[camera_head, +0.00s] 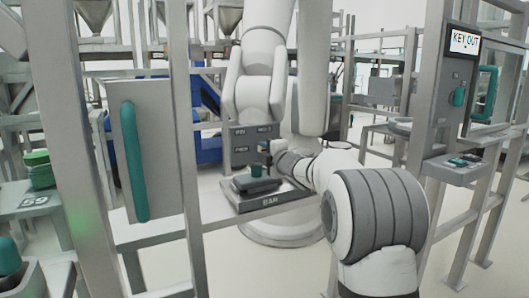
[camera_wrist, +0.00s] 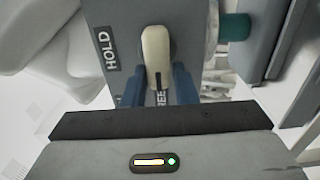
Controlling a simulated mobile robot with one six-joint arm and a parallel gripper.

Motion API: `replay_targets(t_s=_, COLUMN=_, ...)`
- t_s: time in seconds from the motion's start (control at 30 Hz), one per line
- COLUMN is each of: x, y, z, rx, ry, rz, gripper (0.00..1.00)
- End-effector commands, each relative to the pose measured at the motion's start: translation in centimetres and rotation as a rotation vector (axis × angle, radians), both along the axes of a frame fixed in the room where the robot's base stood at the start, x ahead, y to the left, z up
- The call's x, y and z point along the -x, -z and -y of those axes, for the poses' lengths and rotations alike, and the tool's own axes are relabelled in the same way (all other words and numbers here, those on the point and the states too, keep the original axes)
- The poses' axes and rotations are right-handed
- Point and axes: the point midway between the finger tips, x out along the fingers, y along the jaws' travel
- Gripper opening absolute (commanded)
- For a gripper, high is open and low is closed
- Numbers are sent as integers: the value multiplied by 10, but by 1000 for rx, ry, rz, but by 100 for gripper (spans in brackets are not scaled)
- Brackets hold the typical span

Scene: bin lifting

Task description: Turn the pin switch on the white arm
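The pin switch is a cream lever (camera_wrist: 156,48) on a grey panel in the wrist view. It lies upright in the picture, its dark-marked lower end by a label reading "REE", partly hidden. A "HOLD" label (camera_wrist: 106,50) is to its left. My gripper (camera_wrist: 158,76) has its two blue fingers apart, one on each side of the lever's lower part; a firm grip does not show. In the head view the white arm (camera_head: 262,65) stands behind a grey labelled box (camera_head: 240,146), and my gripper (camera_head: 270,150) is at its right side.
A tray marked BAR (camera_head: 268,201) with dark items sits just below the box. A frame post (camera_head: 186,150) and a panel with a teal handle (camera_head: 134,160) stand left. A KEY OUT station (camera_head: 464,42) stands right. A teal cylinder (camera_wrist: 235,27) is right of the lever.

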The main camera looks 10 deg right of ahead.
Motion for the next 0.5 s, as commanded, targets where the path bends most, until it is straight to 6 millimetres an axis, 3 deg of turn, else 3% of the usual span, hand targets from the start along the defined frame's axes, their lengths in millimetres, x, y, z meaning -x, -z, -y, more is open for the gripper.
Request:
replay_targets(t_s=0.2, x=0, y=0, z=1, rx=-1, ry=1, rz=0, gripper=44)
replay_targets(t_s=0.5, x=4, y=-1, z=2, rx=-3, ry=2, rz=1, gripper=44)
